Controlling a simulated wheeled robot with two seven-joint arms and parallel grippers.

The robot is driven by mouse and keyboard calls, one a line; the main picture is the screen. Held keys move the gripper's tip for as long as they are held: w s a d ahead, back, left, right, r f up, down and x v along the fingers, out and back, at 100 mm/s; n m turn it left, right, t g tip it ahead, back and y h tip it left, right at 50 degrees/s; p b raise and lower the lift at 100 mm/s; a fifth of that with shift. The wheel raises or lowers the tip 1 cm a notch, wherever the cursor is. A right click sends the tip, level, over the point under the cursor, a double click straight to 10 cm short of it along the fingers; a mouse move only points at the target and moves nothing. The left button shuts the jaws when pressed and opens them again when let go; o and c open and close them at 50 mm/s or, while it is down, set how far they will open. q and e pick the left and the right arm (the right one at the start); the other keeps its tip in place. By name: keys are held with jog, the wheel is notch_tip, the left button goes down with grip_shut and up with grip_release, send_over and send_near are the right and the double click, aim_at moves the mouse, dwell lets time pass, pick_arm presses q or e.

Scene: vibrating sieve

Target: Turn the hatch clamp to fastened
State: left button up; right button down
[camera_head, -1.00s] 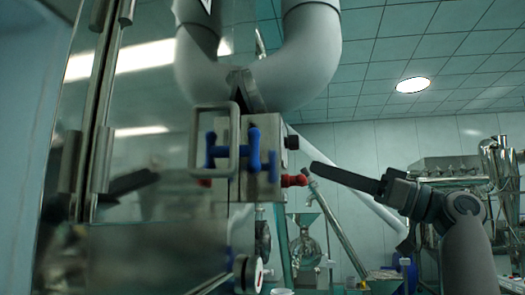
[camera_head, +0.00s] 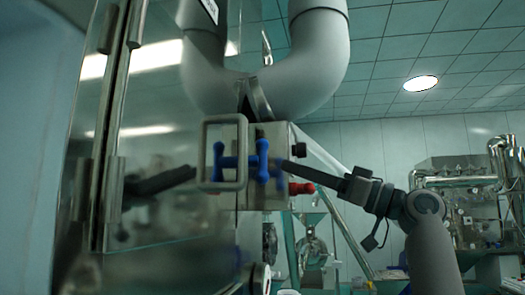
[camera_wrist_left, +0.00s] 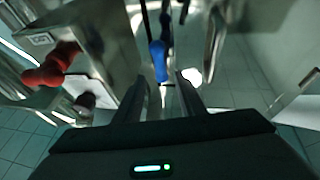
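The blue hatch clamp (camera_head: 262,160) shows as an upright handle with a crossbar, in front of a steel block. A matching blue upright at its left is seen through a grey loop handle (camera_head: 222,118); I cannot tell whether it is a reflection. My left gripper (camera_head: 285,169) is right of the clamp, its fingertips close to the blue handle. In the left wrist view the blue handle (camera_wrist_left: 159,60) lies between and just beyond the two spread fingers; contact cannot be told. My right gripper is not in view.
A red knob (camera_head: 302,188) sticks out below my left gripper, and it also shows in the left wrist view (camera_wrist_left: 52,68). A thick grey curved pipe (camera_head: 315,70) hangs above. Reflective steel panels fill the left side.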

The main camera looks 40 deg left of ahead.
aim_at(262, 157)
pick_arm(q)
jog(key=p+x, duration=0.3)
jog(key=x, duration=0.6)
jog(key=shift+a+r+p, duration=0.1)
jog(key=shift+a+p, duration=0.15)
jog(key=shift+p, duration=0.05)
jog(key=shift+s+d, duration=0.1)
grip_shut()
